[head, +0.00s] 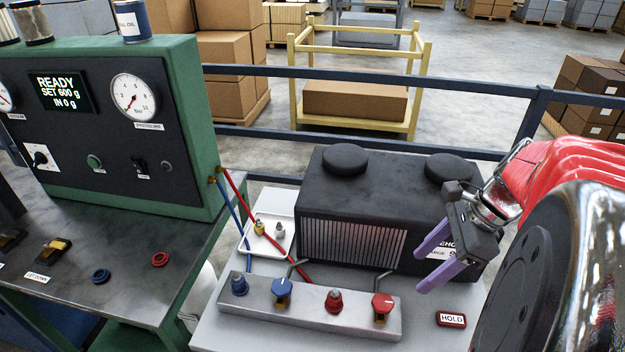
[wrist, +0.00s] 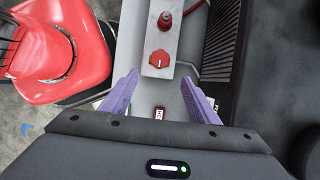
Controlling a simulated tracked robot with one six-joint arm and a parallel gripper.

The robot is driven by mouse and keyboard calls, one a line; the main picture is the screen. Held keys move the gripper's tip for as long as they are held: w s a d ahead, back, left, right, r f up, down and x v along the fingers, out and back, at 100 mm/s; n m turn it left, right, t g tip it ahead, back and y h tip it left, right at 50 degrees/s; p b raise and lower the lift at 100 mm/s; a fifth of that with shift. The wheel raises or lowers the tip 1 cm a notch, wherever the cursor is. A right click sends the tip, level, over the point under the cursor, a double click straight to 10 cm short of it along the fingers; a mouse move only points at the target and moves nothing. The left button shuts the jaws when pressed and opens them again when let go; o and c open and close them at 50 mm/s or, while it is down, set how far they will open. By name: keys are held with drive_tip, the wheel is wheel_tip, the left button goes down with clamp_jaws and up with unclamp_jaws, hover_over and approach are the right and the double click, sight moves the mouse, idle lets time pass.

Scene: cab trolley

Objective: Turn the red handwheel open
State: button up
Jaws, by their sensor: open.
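The red handwheel (head: 383,302) is on the right end of the grey manifold block (head: 353,329), with a white mark on its top. In the wrist view the red handwheel (wrist: 159,57) shows just beyond my fingertips, roughly centred between them. My gripper (head: 424,267) has purple fingers, spread and empty, above and to the right of the handwheel, apart from it. In the wrist view my gripper (wrist: 159,76) is open too. A red fitting (head: 333,301) stands left of the handwheel, then a blue handwheel (head: 282,289) and a blue fitting (head: 239,284).
A black ribbed unit (head: 350,240) with two round caps stands behind the block. A HOLD tag (head: 452,319) lies right of it. A white tray (head: 262,247) with small fittings is at the left. Red and blue hoses (head: 262,221) run from a green console (head: 195,150).

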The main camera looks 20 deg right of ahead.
sight(385, 301)
drive_tip(key=shift+f, duration=0.1)
idle(0.3)
drive_tip(key=x, duration=1.3)
drive_tip(key=shift+w+a+f, duration=0.1)
drive_tip(key=shift+a+f, duration=0.05)
drive_tip(key=shift+f, duration=0.1)
drive_tip(key=c, duration=1)
drive_tip(key=shift+c, duration=0.2)
